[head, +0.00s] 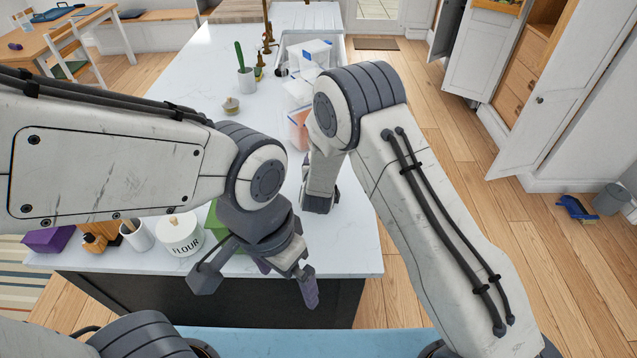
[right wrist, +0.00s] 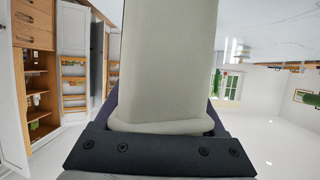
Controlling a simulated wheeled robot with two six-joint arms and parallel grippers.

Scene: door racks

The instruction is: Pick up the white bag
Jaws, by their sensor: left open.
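No thing stands out clearly as the white bag. Several white packages (head: 311,50) lie at the far end of the white counter, some with blue marks. A partly hidden one with an orange patch (head: 299,122) lies nearer, beside my right arm. My left gripper (head: 286,278) is open and empty in front of the counter's near edge. My right gripper (head: 320,202) is mostly hidden by its own arm, low over the counter. In the right wrist view a pale smooth shape fills the middle between purple finger parts; I cannot tell whether it is held or my own arm.
A flour canister (head: 180,236), a white cup (head: 137,235) and a purple box (head: 48,239) stand at the counter's near left. Open cabinet doors (head: 560,90) are at the right.

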